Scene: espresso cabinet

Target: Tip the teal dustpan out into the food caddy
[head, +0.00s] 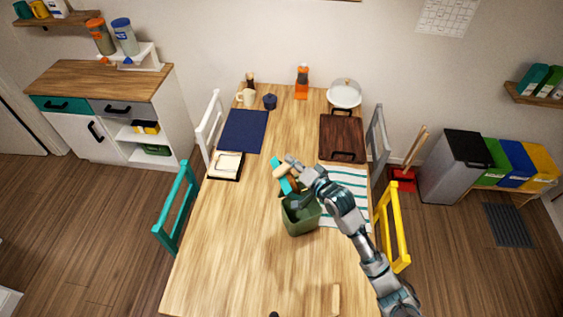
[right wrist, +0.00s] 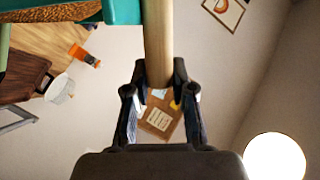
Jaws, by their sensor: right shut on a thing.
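The teal dustpan (head: 280,178) is held above the table, just over the back left of the food caddy. The caddy (head: 300,222) is a dark green open bin standing on the table. My right gripper (head: 293,165) is shut on the dustpan's pale wooden handle. In the right wrist view the handle (right wrist: 157,45) runs up between the fingers (right wrist: 158,88). The teal pan (right wrist: 122,12) shows at the upper left, with brown grainy matter (right wrist: 55,13) along it. The pan looks tilted. The caddy's inside is mostly hidden by my arm.
A striped cloth (head: 347,190) lies right of the caddy. A dark board (head: 341,137), a glass-domed dish (head: 344,93), an orange bottle (head: 301,80) and a navy mat (head: 242,131) are farther back. The table's front left (head: 225,260) is clear. Chairs flank both sides.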

